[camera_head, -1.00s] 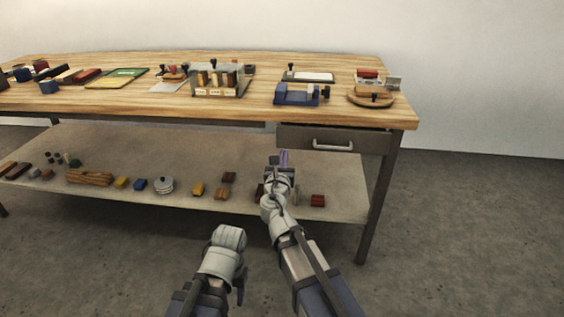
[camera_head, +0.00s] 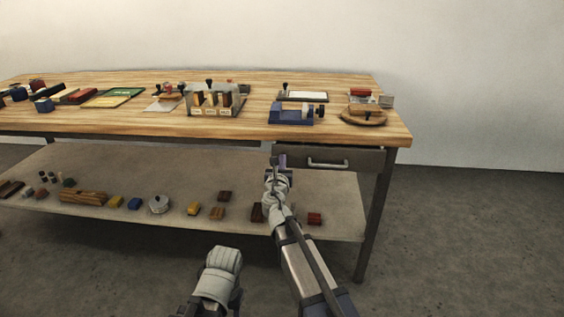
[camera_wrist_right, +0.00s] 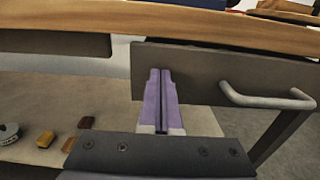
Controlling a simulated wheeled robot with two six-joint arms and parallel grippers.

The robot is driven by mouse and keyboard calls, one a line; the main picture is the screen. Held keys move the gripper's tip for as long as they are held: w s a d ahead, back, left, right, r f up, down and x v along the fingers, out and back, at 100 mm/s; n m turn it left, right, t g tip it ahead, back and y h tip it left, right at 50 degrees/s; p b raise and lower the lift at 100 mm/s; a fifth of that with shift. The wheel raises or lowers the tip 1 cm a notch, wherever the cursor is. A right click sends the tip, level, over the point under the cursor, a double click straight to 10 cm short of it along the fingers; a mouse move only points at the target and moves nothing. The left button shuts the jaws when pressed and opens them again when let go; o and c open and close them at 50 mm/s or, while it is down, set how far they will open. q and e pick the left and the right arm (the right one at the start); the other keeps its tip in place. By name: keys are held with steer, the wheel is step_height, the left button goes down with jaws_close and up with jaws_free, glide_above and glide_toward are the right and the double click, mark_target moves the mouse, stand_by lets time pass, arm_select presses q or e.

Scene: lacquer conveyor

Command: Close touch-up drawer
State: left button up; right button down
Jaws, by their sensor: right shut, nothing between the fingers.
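The touch-up drawer is a grey-brown front (camera_head: 362,158) under the right end of the workbench, with a pale bar handle (camera_head: 327,163). The drawer front (camera_wrist_right: 198,80) and handle (camera_wrist_right: 265,98) also show in the right wrist view. A dark gap runs along the drawer's top edge; how far it stands out is hard to tell. My right gripper (camera_head: 281,160) is shut and empty at the drawer's left end. In the wrist view its purple fingers (camera_wrist_right: 160,74) overlap the front, left of the handle; touching cannot be told. My left gripper's fingers are not visible.
The wooden benchtop (camera_head: 200,126) overhangs just above the drawer, with a blue clamp-like tool (camera_head: 291,113) and a round board (camera_head: 362,117) on it. A lower shelf (camera_head: 330,195) holds several small blocks. A table leg (camera_head: 372,225) stands at the right. The floor beyond is clear.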

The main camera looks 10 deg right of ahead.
steer(key=x, duration=0.4)
steer(key=shift+w, duration=0.25)
steer(key=shift+r, duration=0.1)
steer(key=shift+d, duration=0.1)
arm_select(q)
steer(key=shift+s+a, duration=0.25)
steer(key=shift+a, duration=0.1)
arm_select(e)
steer(key=v, duration=1.5)
